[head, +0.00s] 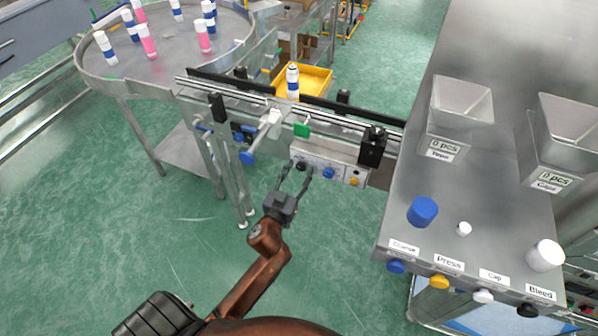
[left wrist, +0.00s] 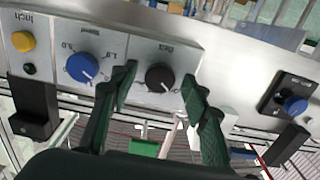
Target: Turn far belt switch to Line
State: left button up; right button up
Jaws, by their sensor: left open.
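The belt's control box (head: 322,158) is on the side of the conveyor. It has a black rotary knob (head: 301,166), a blue knob (head: 328,173) and a yellow button (head: 353,181). My left gripper (head: 296,176) is open, its fingertips at the black knob. In the left wrist view, the black knob (left wrist: 159,77) shows between the open fingers (left wrist: 160,86); I cannot tell whether they touch it. Its small label is upside down and hard to read. The blue speed knob (left wrist: 83,68) is just left of the fingers. My right gripper is not in view.
A round table (head: 170,60) with several bottles is at the upper left. A yellow tray (head: 315,80) is behind the conveyor (head: 340,115), with a bottle (head: 292,82) in front of it. A steel workstation (head: 400,235) with buttons is at right. Open floor is below.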

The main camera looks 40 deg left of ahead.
pick_arm(q)
jog(key=c, duration=1.2)
jog(key=shift+o, duration=0.2)
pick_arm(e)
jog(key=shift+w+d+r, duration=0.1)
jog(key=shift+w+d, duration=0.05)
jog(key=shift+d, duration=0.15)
